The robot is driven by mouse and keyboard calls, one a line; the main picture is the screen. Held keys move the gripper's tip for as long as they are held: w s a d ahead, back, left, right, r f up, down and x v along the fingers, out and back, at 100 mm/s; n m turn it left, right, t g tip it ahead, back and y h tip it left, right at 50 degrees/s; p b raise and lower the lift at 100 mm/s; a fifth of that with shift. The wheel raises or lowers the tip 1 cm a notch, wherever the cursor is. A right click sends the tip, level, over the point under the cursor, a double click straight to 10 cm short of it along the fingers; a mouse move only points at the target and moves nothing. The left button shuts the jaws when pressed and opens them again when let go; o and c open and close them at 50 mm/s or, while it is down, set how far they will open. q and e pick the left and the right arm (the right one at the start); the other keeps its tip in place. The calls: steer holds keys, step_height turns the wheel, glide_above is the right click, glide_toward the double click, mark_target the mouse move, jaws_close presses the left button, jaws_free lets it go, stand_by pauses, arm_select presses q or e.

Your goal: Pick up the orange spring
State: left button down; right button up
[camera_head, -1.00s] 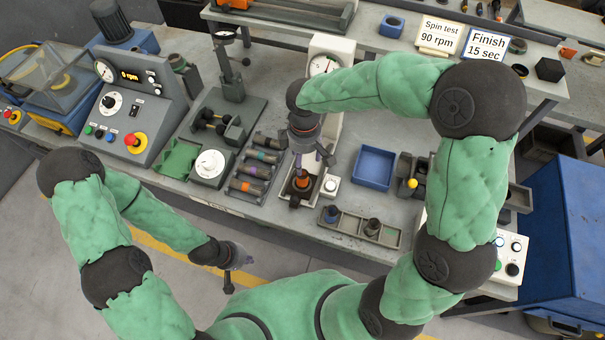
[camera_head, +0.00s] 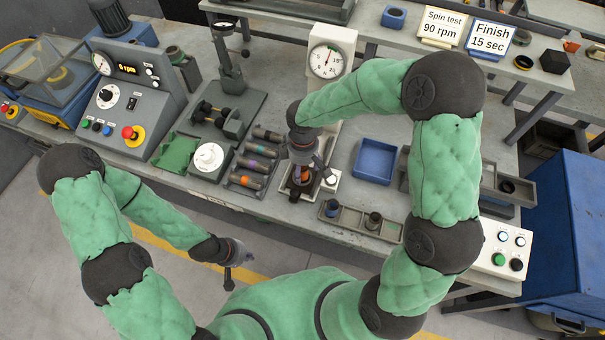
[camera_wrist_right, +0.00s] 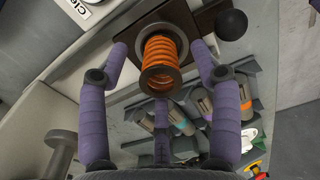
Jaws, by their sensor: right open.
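The orange spring (camera_wrist_right: 161,62) stands in the right wrist view with a dark ring at its near end, over a dark plate. In the head view a little orange of the spring (camera_head: 299,174) shows under my right gripper (camera_head: 302,160), on the small press below the dial gauge. In the right wrist view the purple fingers of my right gripper (camera_wrist_right: 159,50) are spread around the spring, with visible gaps on both sides. My left gripper (camera_head: 232,266) hangs in front of the bench, away from the spring; its finger opening is unclear.
The white dial gauge (camera_head: 326,61) stands just behind my right gripper. A rack of banded cylinders (camera_head: 247,182) is left of the press. A blue tray (camera_head: 375,161) is to the right, and a grey parts tray (camera_head: 348,219) is in front.

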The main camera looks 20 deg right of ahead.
jaws_close()
steer(key=shift+r, duration=0.5)
step_height(320, 180, up, 2)
steer(key=shift+r+p, duration=0.1)
steer(key=shift+p, duration=0.35)
steer(key=s+a+r+p, duration=0.2)
steer(key=s+r, duration=0.8)
steer(key=s, duration=0.4)
